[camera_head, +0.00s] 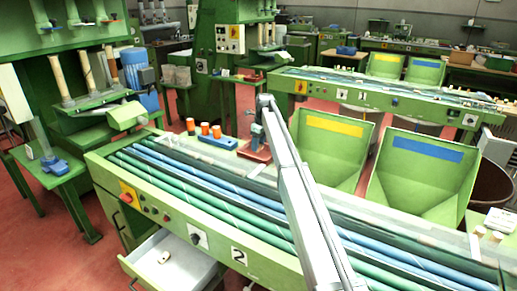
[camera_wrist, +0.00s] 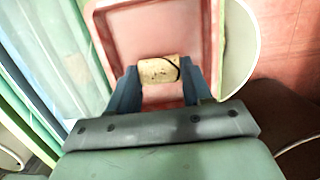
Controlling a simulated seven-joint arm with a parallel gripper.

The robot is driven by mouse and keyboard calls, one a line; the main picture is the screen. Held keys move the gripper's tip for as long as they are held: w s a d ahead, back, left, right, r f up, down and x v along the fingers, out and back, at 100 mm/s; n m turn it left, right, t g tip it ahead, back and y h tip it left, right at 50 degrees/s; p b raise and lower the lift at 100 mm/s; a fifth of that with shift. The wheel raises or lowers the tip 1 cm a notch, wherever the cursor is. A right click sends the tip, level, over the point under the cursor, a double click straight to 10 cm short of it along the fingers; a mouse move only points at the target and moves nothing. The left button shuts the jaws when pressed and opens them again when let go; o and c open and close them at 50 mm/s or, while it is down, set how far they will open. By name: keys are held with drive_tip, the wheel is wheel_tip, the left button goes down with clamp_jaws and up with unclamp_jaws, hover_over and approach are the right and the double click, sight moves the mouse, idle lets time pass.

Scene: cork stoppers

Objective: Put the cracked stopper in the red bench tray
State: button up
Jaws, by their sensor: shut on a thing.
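The cork stopper (camera_wrist: 158,71) is tan with dark specks and a dark curved crack line near its right end. It lies crosswise between the two blue fingers of my gripper (camera_wrist: 160,82), which is shut on it. In the wrist view the red bench tray (camera_wrist: 124,38) is behind and below the stopper, its pale floor framed by raised walls. In the head view the red tray (camera_head: 248,151) sits on the bench's far edge, and my gripper (camera_head: 257,140) is over it. The held stopper cannot be made out there. The gap between stopper and tray floor is hard to judge.
A blue tray (camera_head: 217,142) and several orange-topped items (camera_head: 205,128) are left of the red tray. Green bins (camera_head: 331,150) stand to its right. An open drawer (camera_head: 185,263) at the front holds a small pale piece (camera_head: 164,257). Blue and green rollers run along the bench.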

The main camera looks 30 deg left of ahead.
drive_tip(key=shift+f, duration=1.15)
drive_tip(key=shift+f, duration=0.15)
drive_tip(key=o, duration=1)
drive_tip(key=r, duration=0.4)
drive_tip(key=d+r, duration=0.1)
drive_tip(key=r, duration=0.7)
drive_tip(key=shift+d+r, duration=0.1)
drive_tip(key=shift+d, duration=0.3)
drive_tip(key=shift+o, duration=0.3)
